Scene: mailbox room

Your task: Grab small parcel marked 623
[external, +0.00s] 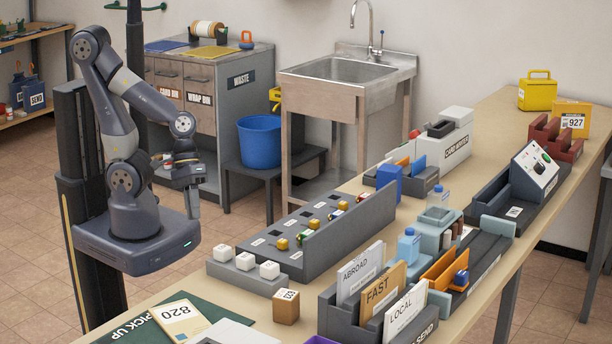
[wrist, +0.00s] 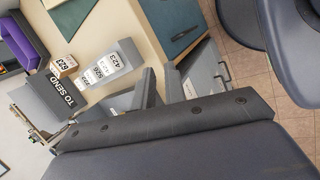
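A small brown cube parcel (external: 286,306) stands on the near part of the wooden counter, right of the green mat; its small label is hard to read from the external view. In the wrist view, a small brown parcel marked 623 (wrist: 65,66) lies beside the dark TO SEND box, near white labelled pieces. I cannot tell for sure that both views show the same parcel. My gripper (external: 191,188) hangs left of the counter, well apart from the parcel, and appears empty.
A parcel marked 820 (external: 181,319) lies on the green mat (external: 150,334). White cubes sit on a grey stand (external: 246,278) behind the brown cube. A sorter with ABROAD, FAST and LOCAL cards (external: 345,318) stands to its right.

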